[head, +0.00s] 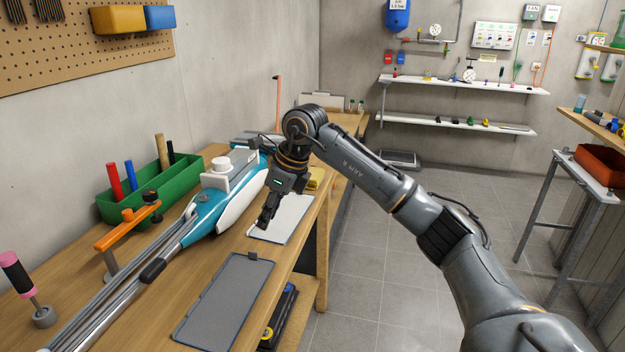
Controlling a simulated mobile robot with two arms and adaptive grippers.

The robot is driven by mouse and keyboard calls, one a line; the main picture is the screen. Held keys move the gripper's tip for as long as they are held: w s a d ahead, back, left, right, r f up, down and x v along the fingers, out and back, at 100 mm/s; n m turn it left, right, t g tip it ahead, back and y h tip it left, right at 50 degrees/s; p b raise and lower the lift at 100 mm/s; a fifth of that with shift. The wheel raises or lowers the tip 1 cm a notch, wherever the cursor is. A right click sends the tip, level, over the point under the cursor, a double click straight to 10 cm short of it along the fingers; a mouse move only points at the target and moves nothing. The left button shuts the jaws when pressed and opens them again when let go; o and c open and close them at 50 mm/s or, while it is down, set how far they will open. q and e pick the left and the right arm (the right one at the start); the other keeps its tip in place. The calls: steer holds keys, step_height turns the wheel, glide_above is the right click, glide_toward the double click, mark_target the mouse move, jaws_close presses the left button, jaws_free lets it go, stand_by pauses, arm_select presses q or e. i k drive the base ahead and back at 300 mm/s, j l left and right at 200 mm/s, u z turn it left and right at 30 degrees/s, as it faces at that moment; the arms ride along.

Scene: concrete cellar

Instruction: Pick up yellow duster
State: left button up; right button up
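A yellow thing (316,178), which looks like the folded duster, lies on the wooden workbench just beyond and to the right of my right gripper. It is partly hidden by my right wrist and arm. My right gripper (267,220) points down over the bench, above the near left part of a white sheet or board (290,218). Its fingers show as one dark shape from the side, so I cannot tell whether they are open or shut. No yellow cloth shows at the fingertips. My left gripper is not in view.
A teal and white long-handled tool (205,222) lies along the bench, left of the gripper. A green bin (150,190) with upright handles stands behind it. A grey framed panel (225,302) lies in front. Open floor (385,270) is to the right.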

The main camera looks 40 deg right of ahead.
mark_target(316, 178)
steer(key=i+l+u, duration=0.15)
steer(key=l, duration=0.55)
steer(key=i+l+u, duration=0.2)
steer(key=l, duration=0.55)
steer(key=l+u, duration=0.15)
steer(key=l, duration=0.55)
